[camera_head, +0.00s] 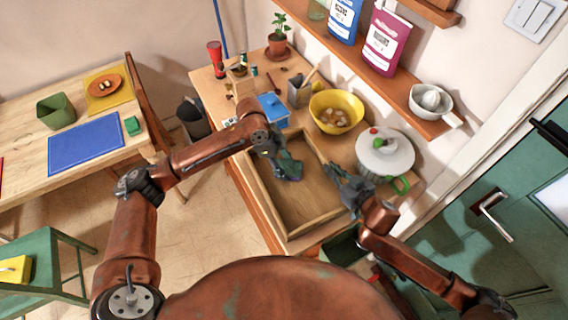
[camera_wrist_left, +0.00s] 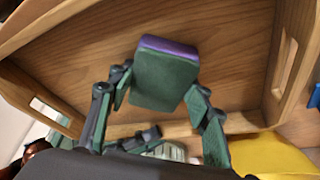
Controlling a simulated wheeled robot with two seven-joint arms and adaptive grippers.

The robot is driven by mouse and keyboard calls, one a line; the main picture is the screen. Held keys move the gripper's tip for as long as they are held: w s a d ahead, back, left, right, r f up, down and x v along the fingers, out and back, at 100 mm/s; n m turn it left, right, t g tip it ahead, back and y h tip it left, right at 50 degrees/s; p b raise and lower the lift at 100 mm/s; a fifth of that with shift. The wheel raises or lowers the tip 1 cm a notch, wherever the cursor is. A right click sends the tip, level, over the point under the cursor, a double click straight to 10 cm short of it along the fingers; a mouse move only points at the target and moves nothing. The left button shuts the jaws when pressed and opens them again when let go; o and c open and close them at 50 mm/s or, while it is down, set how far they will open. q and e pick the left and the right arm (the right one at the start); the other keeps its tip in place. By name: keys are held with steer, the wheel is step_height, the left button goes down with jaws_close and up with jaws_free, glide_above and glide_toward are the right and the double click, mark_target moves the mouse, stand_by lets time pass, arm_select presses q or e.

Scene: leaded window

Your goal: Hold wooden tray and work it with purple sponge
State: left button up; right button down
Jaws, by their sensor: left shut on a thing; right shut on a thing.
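The wooden tray (camera_head: 312,200) lies on the wooden worktop, and its floor and side handle slots (camera_wrist_left: 282,62) show in the left wrist view. My left gripper (camera_head: 272,150) is shut on the purple sponge (camera_wrist_left: 165,78), which is mostly dark green on its visible faces with a purple layer along one edge. In the head view the sponge (camera_head: 290,168) is over the tray's far left part; I cannot tell if it touches the floor. My right gripper (camera_head: 343,182) is shut on the tray's right wall; its fingers partly hide that wall.
Behind the tray stand a blue container (camera_head: 272,108), a grey holder (camera_head: 299,93) and a yellow bowl (camera_head: 322,101) with round things in it. A white-lidded pot (camera_head: 385,152) stands close to the right arm. A shelf (camera_head: 395,85) runs above. The tray's near part is bare.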

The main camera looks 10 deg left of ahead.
mark_target(290, 174)
arm_select(q)
steer(key=shift+s+d, duration=0.5)
steer(key=shift+s, duration=0.25)
steer(key=shift+s+d, duration=0.5)
steer(key=shift+s, duration=0.2)
steer(key=shift+s+d+f, duration=0.1)
steer(key=shift+s+d, duration=0.4)
steer(key=shift+s, duration=0.25)
steer(key=shift+s+d+f, duration=0.1)
steer(key=shift+s+d, duration=0.35)
steer(key=shift+s, duration=0.3)
steer(key=shift+w+r, duration=0.1)
steer(key=shift+r, duration=3)
step_height(290, 174, up, 3)
